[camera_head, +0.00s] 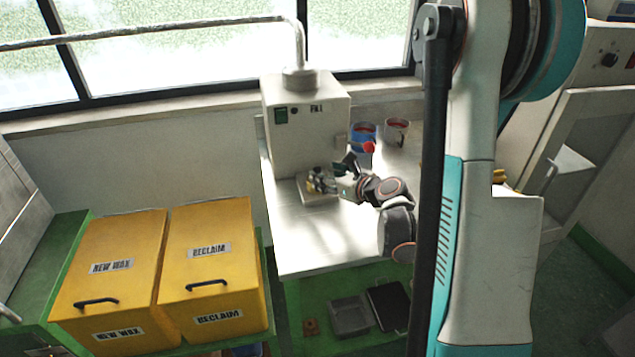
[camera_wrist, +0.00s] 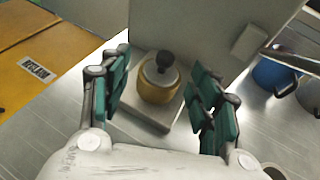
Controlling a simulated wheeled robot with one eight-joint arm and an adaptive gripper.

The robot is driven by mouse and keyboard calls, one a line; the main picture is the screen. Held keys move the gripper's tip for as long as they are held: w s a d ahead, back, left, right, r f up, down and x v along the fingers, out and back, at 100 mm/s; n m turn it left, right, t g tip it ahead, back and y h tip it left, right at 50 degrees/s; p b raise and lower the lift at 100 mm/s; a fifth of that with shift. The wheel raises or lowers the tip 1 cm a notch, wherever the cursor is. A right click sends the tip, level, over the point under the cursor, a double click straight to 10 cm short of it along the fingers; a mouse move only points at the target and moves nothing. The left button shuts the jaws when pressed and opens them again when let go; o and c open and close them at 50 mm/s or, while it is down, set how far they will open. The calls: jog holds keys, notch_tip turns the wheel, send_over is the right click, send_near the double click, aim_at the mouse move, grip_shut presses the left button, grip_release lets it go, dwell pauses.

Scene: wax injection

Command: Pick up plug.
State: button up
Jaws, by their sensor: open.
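The plug seems to be the round black knob (camera_wrist: 166,60) on top of a brass-coloured cylinder (camera_wrist: 157,88), between my fingers in the wrist view. The cylinder stands upright on a small grey plate at the foot of the grey machine (camera_head: 300,130). My gripper (camera_wrist: 160,103) is open, with one green-padded finger on each side of the cylinder and gaps on both sides. In the head view my gripper (camera_head: 333,178) is beside the machine's small base plate (camera_head: 318,198), and its fingers partly hide the cylinder.
Blue (camera_head: 362,145) and grey (camera_head: 397,131) mugs stand behind on the metal table (camera_head: 310,250). Yellow NEW WAX (camera_head: 110,265) and RECLAIM (camera_head: 210,262) bins are at left. The table's front is clear. A grey tray (camera_head: 351,316) lies on the lower shelf.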

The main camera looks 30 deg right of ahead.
aim_at(319, 171)
jog(key=shift+d+b+x, duration=0.15)
jog(key=shift+b+x, duration=0.4)
jog(key=shift+x, duration=1.15)
jog(key=shift+d+b+x, duration=0.15)
jog(key=shift+b+x, duration=0.4)
jog(key=shift+x, duration=1.2)
jog(key=shift+r, duration=0.15)
jog(key=shift+c, duration=0.2)
jog(key=shift+s, duration=0.1)
jog(key=c, duration=1.1)
jog(key=shift+c, duration=0.3)
